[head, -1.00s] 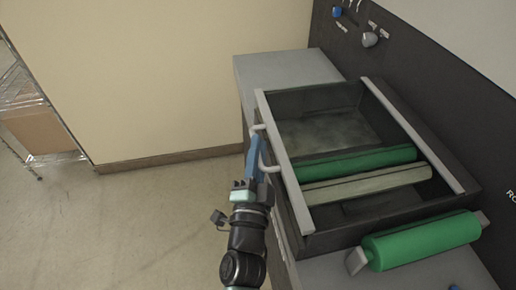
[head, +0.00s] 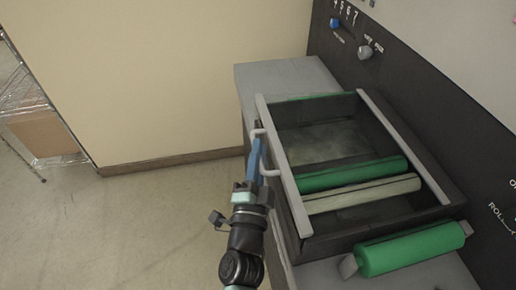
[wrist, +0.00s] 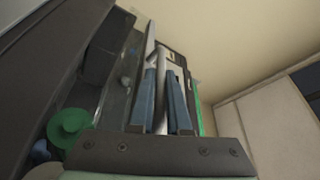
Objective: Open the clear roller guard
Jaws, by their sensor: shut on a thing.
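The clear roller guard (head: 281,150) covers the open top of the dark machine box, with grey bars along its left and right sides. Its see-through pane is hard to make out. A pale bar handle (head: 266,172) stands out from the left bar. My gripper (head: 257,152) is at this handle, its blue fingers beside the guard's left side. In the wrist view the two blue fingers (wrist: 163,92) close around the pale handle bar (wrist: 161,116). The exact contact is partly hidden in the head view.
A green roller (head: 352,174) and a cream roller (head: 362,194) lie inside the box. Another green roller (head: 412,248) sits in front. A control panel (head: 420,110) with knobs rises on the right. A wire rack (head: 42,125) stands far left; the floor between is clear.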

